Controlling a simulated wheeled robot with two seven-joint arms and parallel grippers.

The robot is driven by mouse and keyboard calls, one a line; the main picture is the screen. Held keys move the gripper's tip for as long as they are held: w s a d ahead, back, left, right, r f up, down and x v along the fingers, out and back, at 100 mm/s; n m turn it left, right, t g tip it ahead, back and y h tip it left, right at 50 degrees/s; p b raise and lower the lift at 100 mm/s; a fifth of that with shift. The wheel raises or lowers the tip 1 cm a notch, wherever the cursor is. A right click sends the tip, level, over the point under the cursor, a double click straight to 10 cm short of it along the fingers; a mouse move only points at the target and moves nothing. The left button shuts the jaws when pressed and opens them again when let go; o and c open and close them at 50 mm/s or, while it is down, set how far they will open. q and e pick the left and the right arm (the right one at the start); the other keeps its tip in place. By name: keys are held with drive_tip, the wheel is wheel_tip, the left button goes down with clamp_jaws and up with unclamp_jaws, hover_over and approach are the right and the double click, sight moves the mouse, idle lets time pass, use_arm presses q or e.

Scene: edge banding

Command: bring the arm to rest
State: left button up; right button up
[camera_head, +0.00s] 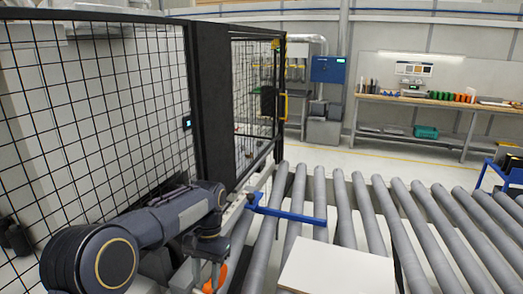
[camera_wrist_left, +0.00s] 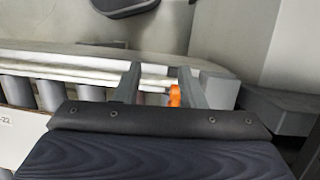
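My left arm comes in from the left in the head view, along the mesh fence. Its gripper (camera_head: 206,274) points down beside the left edge of the roller conveyor. In the left wrist view the two fingers of the left gripper (camera_wrist_left: 160,82) stand apart with a gap between them. A small orange part (camera_wrist_left: 175,95) shows beyond the gap, close to the right finger; I cannot tell its distance. The orange part also shows beside the gripper in the head view (camera_head: 216,279). My right gripper is in neither view.
A roller conveyor (camera_head: 345,205) fills the front right, with a pale panel (camera_head: 335,268) lying on it. A blue bar (camera_head: 290,216) reaches over the rollers near the arm. A black mesh fence (camera_head: 90,110) stands close on the left. A workbench (camera_head: 430,102) stands at the back.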

use_arm(q)
drive_tip(key=s+a+r+n+t+h+b, duration=0.1)
drive_tip(key=s+a+r+t+h, duration=0.2)
drive_tip(key=s, duration=0.4)
drive_tip(key=s+a+r+n+t+h, duration=0.1)
drive_tip(key=s+a+r, duration=0.35)
drive_tip(key=s, duration=0.25)
drive_tip(key=s+f+n+t+b, duration=0.1)
drive_tip(key=s+f+n+t, duration=0.2)
drive_tip(key=s, duration=1.1)
wheel_tip(320, 180, down, 3)
drive_tip(key=shift+s+d+r+t+h, duration=0.1)
drive_tip(key=shift+s+d+t+h, duration=0.2)
drive_tip(key=shift+t, duration=0.8)
